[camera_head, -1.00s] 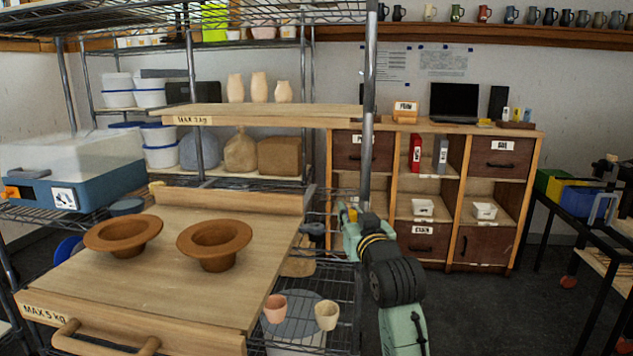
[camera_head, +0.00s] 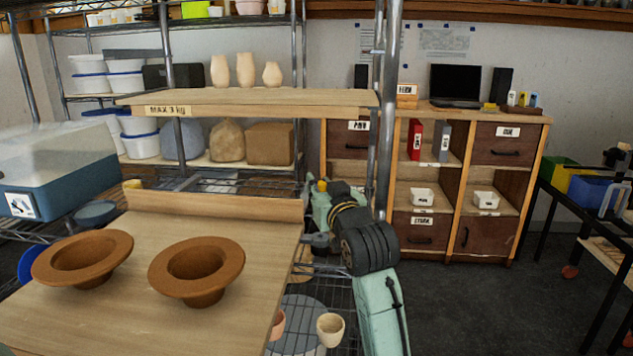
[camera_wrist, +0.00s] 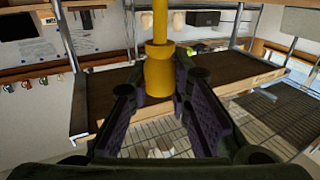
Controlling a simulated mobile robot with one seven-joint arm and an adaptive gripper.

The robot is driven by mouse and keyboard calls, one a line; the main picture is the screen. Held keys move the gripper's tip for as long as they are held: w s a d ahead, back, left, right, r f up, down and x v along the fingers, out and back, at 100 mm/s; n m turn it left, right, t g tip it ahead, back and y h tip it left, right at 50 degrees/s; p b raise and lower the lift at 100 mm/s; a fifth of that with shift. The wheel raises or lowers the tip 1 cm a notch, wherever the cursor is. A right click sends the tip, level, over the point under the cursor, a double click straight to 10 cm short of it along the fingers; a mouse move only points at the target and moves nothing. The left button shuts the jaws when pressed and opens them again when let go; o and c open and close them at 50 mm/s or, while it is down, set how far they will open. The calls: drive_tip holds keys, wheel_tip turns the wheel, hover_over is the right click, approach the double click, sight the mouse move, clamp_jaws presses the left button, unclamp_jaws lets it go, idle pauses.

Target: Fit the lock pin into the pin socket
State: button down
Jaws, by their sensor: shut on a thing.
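The lock pin (camera_wrist: 159,70) is a yellow rod with a thick collar, upright in the wrist view. My gripper (camera_wrist: 160,84) is shut on its thick lower part, with a purple-padded finger on either side. In the head view my gripper (camera_head: 318,208) is beside the right edge of the wooden pull-out board (camera_head: 215,222), and a small yellow bit of the pin (camera_head: 321,185) shows above it. I cannot make out the pin socket for certain. My gripper and arm hide part of the rack side there.
Two brown brimmed bowls (camera_head: 83,257) stand on the board. A metal rack post (camera_head: 387,130) rises close behind my arm. An upper shelf (camera_head: 245,97) holds three vases. Small cups (camera_head: 330,329) stand on the wire shelf below. Open floor (camera_head: 460,300) lies to the right.

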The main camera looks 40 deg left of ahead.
drive_tip(key=shift+s+d, duration=0.1)
drive_tip(key=shift+d, duration=0.05)
drive_tip(key=shift+f, duration=0.2)
drive_tip(key=shift+f+b, duration=1.1)
drive_tip(key=shift+f, duration=0.8)
drive_tip(key=shift+f+b, duration=1.15)
drive_tip(key=shift+f, duration=1.25)
drive_tip(key=c, duration=1.7)
unclamp_jaws()
drive_tip(key=o, duration=0.3)
